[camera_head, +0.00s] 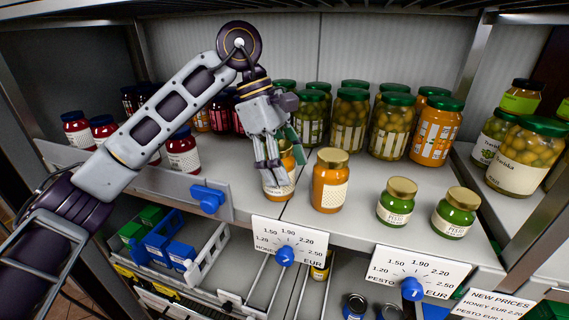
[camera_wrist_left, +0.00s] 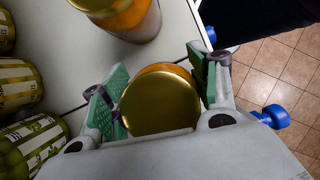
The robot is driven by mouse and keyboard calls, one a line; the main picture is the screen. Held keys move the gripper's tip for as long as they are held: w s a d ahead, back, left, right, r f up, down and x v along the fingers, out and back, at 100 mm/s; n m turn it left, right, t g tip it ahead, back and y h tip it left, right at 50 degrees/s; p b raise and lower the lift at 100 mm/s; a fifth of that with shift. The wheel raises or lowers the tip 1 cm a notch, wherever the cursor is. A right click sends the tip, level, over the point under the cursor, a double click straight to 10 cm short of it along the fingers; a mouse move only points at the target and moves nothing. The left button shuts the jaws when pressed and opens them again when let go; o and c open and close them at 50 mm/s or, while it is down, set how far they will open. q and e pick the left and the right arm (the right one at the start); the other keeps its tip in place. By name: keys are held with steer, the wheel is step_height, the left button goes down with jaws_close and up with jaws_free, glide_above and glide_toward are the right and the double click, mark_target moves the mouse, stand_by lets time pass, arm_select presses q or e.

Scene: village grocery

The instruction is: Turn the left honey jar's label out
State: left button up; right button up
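The left honey jar (camera_head: 283,190), amber with a cream label band, stands upright on the shelf, partly hidden behind my left gripper (camera_head: 273,178). Its gold lid (camera_wrist_left: 160,102) fills the space between the green pads in the left wrist view. My left gripper (camera_wrist_left: 160,88) comes from above, one finger on each side, its pads close against the jar with no clear gap. Part of the cream label shows low on the front; how squarely it faces out is hard to tell. A second honey jar (camera_head: 331,180) stands apart to the right, label showing. My right gripper is not in view.
Two green pesto jars (camera_head: 397,202) stand further right. Pickle jars (camera_head: 349,121) line the back, and red jars (camera_head: 183,151) stand left behind my arm. A price dial (camera_head: 287,250) hangs on the front edge, with a blue-knobbed divider (camera_head: 208,198) to the left.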

arm_select(q)
steer(key=o, duration=0.5)
steer(key=shift+c, duration=0.2)
steer(key=shift+v, duration=0.8)
steer(key=v, duration=0.3)
steer(key=shift+r, duration=0.15)
steer(key=w+a, duration=0.5)
steer(key=a, duration=0.6)
steer(key=shift+w, duration=0.3)
steer(key=shift+s+d, duration=0.1)
